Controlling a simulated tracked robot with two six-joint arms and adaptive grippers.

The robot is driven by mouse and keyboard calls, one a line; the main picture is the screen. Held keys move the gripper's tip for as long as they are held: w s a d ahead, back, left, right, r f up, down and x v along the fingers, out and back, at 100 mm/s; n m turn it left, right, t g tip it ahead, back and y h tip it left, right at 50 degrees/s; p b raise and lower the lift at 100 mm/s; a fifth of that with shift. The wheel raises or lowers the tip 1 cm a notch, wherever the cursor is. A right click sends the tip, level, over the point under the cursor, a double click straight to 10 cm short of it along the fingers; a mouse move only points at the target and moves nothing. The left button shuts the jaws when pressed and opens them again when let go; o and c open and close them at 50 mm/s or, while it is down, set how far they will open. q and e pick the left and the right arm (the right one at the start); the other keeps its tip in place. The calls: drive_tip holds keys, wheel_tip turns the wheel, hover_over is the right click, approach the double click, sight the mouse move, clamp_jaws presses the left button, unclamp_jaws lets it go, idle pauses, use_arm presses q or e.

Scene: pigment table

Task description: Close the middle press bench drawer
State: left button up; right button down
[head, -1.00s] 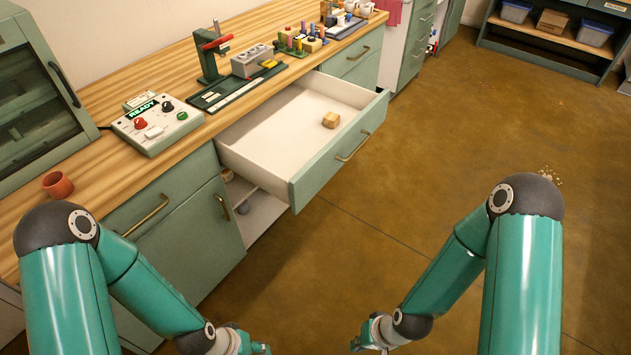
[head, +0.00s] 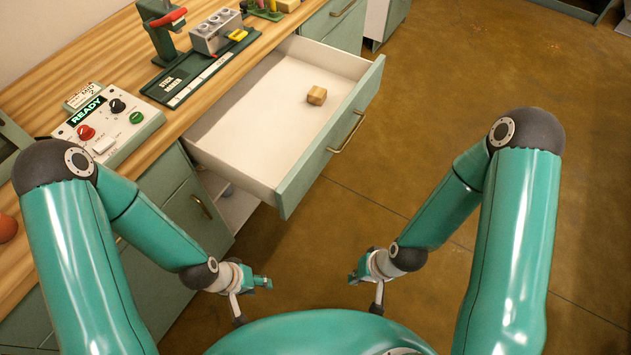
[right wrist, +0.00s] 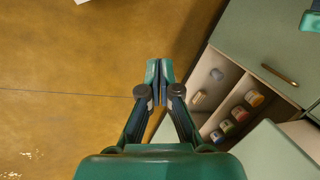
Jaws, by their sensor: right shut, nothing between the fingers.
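The open press bench drawer (head: 283,189) has a green front, a brass handle (head: 346,133) and a white inside. It is pulled far out from the bench, and a small wooden block (head: 316,95) lies in it. My left gripper (head: 264,282) is below and left of the drawer's near corner in the head view, apart from it; its fingers are too small to read. My right gripper (head: 354,274) is below the drawer front in the picture, also apart from it. In the right wrist view the right gripper (right wrist: 160,70) is shut and empty.
The wooden bench top (head: 35,195) carries a control box (head: 120,118) reading READY, a red-handled press (head: 160,28) and a grey block (head: 215,30). An open compartment (right wrist: 222,82) in the right wrist view holds several small items. Brown floor before the drawer is clear.

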drive_tip(key=m+t+y+b, duration=1)
drive_tip(key=m+y+b, duration=0.1)
drive_tip(key=m+b, duration=1.3)
approach(305, 181)
drive_tip(key=shift+n, duration=0.4)
drive_tip(key=b+x, duration=0.2)
drive_tip(key=x, duration=0.5)
drive_tip(key=shift+a, duration=0.15)
